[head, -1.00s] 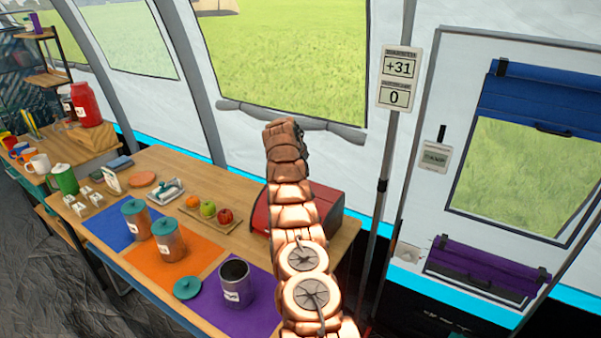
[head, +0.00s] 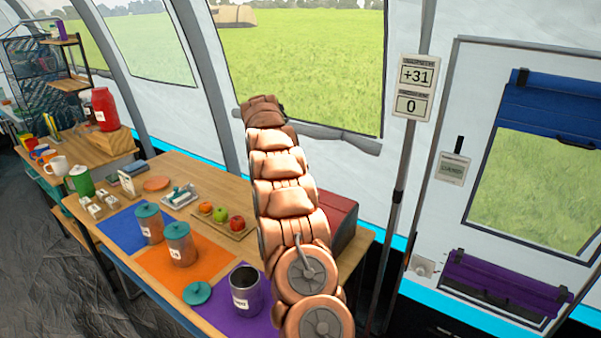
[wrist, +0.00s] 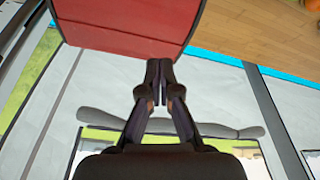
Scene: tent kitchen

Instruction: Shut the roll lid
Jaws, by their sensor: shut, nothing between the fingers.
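A red box with dark edges (head: 338,222), seemingly the one with the roll lid, stands at the right end of the wooden table. My arm hides its left part in the head view. In the wrist view its red panel (wrist: 125,35) fills the upper middle. My gripper (wrist: 160,66) is shut and empty, with its fingertips at or close to the panel's lower right edge in that picture. I cannot tell whether they touch it. How far the lid is open cannot be made out. In the head view my arm rises in front of the box, and the fingers cannot be made out.
On the table (head: 228,258) stand two lidded canisters, an open canister (head: 246,290) with a loose teal lid (head: 198,293), and a fruit board (head: 238,233). The tent wall and window are close behind the box. A pole (head: 398,190) stands to its right.

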